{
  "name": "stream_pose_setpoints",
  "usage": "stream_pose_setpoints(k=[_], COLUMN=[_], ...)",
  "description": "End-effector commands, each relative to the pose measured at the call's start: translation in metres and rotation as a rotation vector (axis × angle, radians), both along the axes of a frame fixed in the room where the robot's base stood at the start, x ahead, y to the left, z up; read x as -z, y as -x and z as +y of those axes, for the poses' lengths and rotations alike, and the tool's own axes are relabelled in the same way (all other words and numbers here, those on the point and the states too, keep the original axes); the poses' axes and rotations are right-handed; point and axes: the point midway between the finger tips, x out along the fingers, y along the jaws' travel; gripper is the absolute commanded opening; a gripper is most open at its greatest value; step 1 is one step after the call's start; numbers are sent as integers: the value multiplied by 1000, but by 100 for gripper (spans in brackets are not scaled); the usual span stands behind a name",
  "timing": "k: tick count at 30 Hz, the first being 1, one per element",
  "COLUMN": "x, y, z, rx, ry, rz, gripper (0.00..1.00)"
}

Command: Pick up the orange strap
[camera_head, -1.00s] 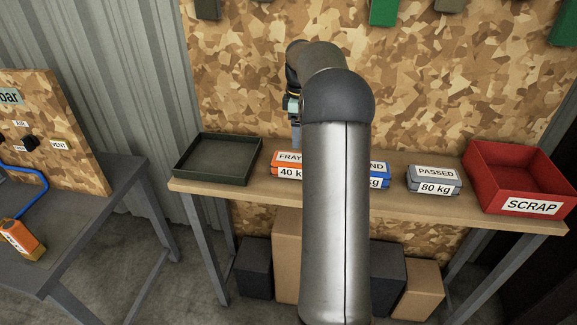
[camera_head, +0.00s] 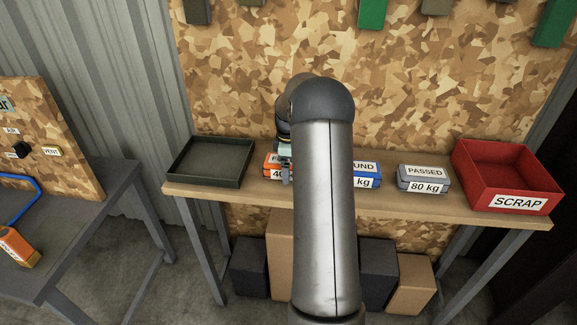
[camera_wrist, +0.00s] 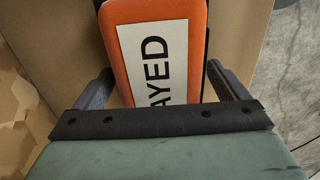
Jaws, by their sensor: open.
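The orange strap (camera_head: 271,161) is a block with a white label, lying on the wooden bench. In the head view it is mostly hidden behind my arm and gripper (camera_head: 286,178). In the wrist view the orange strap (camera_wrist: 115,50) lies between my two open fingers, its label reading "AYED". The fingers (camera_wrist: 158,90) are on either side of it with a gap at the right, and nothing is gripped. I cannot tell whether the fingertips reach down beside it.
On the bench (camera_head: 400,203) stand a dark green tray (camera_head: 240,178) at the left, a blue block (camera_head: 368,181), a grey "PASSED" block (camera_head: 424,187), and a red SCRAP bin (camera_head: 463,185) at the right. Boxes (camera_head: 250,268) stand underneath. A camouflage-patterned wall (camera_head: 400,80) rises behind.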

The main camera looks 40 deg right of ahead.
Motion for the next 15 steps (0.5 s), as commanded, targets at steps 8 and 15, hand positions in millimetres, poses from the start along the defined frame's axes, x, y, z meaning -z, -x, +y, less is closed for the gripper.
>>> stream_pose_setpoints(k=[8, 15], x=[0, -1], y=[0, 0], z=[0, 0], rx=[0, 0], ry=[0, 1], rz=[0, -1], gripper=[66, 34])
